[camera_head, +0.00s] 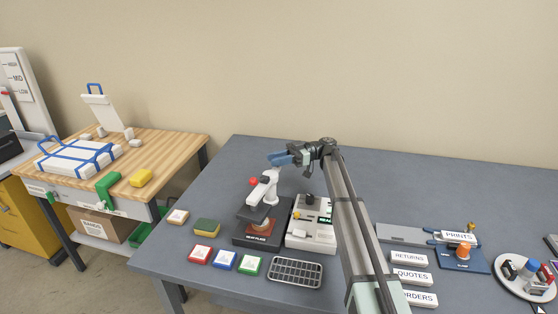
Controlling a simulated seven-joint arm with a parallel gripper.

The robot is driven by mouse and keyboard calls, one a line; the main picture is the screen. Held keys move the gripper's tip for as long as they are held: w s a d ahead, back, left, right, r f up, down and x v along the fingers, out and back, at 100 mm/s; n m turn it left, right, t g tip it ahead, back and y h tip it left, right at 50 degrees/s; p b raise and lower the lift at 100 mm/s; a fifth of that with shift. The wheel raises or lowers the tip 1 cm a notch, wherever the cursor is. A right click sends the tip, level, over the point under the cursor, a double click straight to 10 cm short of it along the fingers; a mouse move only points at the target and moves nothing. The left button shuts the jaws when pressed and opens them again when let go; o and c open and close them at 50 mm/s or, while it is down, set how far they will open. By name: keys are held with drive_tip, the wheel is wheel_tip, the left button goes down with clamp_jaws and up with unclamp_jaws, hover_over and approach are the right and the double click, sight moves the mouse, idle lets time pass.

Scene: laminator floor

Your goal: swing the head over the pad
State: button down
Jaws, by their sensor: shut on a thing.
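A small press (240,240) with a black base stands near the middle of the grey table. Its swing head (256,213) is a dark plate under a white arm (266,189), with a red knob (253,181) at the upper left. A reddish-brown pad (261,229) shows on the base, partly under the head's front edge. Any gap between head and pad is too small to tell. The exact grip is small and partly hidden.
A light control box (309,237) stands close to the press's right, beside my arm. Red, blue and green tiles, a sponge (207,226) and a metal grid tray (294,273) lie in front and left. The table behind the press is clear.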

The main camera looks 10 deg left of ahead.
drive_tip(key=shift+a, duration=0.15)
idle(0.4)
drive_tip(key=c, duration=1)
unclamp_jaws()
drive_tip(key=shift+r, duration=0.1)
wheel_tip(320, 180, up, 10)
drive_tip(key=shift+f, duration=0.1)
drive_tip(key=shift+c, duration=0.3)
